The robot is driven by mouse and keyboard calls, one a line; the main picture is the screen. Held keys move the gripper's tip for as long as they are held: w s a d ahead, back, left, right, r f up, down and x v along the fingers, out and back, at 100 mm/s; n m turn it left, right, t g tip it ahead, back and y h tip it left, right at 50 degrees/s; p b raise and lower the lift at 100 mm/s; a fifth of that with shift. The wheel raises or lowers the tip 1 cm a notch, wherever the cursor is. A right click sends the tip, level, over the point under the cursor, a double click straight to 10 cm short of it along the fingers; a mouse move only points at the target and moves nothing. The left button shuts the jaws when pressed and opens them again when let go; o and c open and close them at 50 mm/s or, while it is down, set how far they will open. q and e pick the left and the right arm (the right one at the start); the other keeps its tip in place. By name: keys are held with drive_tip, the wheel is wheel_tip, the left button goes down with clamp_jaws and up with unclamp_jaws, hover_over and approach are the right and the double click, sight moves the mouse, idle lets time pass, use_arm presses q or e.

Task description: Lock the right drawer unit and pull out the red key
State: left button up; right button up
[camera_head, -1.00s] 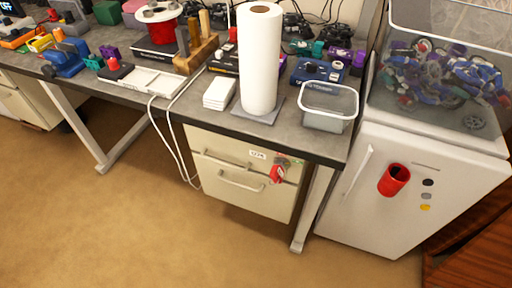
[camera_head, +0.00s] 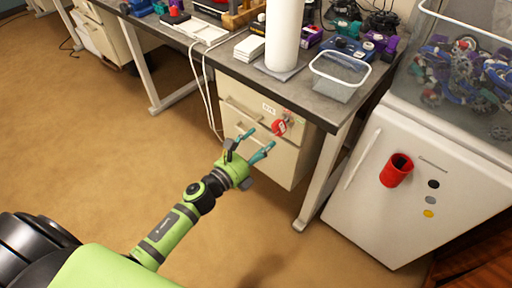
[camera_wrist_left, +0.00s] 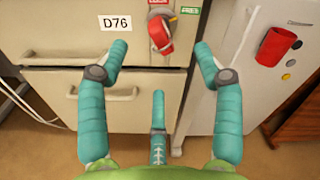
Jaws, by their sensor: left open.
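The right drawer unit (camera_head: 237,94) is cream and stands under the desk, with its drawers looking shut. It also shows in the left wrist view (camera_wrist_left: 60,55), with a "D76" label. The red key (camera_head: 280,127) sits at the lock at the unit's upper right. In the left wrist view the red key (camera_wrist_left: 161,35) hangs near the top middle. My left gripper (camera_head: 260,140) is open and empty in front of the unit. In the left wrist view its teal fingers (camera_wrist_left: 161,48) are spread below and either side of the key, apparently apart from it. My right gripper is not in view.
A white fridge (camera_head: 400,190) with a red cup holder (camera_head: 397,170) stands to the right. The desk (camera_head: 318,107) carries a paper roll (camera_head: 284,35) and a clear bin (camera_head: 338,76). White cables (camera_head: 204,80) hang left of the unit. The brown floor is clear.

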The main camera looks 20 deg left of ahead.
sight(275, 132)
use_arm(q)
drive_tip(key=b+x, duration=0.1)
drive_tip(key=x, duration=0.6)
drive_tip(key=shift+d, duration=0.15)
drive_tip(key=shift+x, duration=1)
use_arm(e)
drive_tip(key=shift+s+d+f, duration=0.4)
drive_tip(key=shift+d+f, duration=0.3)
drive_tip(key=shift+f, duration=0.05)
use_arm(q)
drive_tip(key=c, duration=1.3)
clamp_jaws()
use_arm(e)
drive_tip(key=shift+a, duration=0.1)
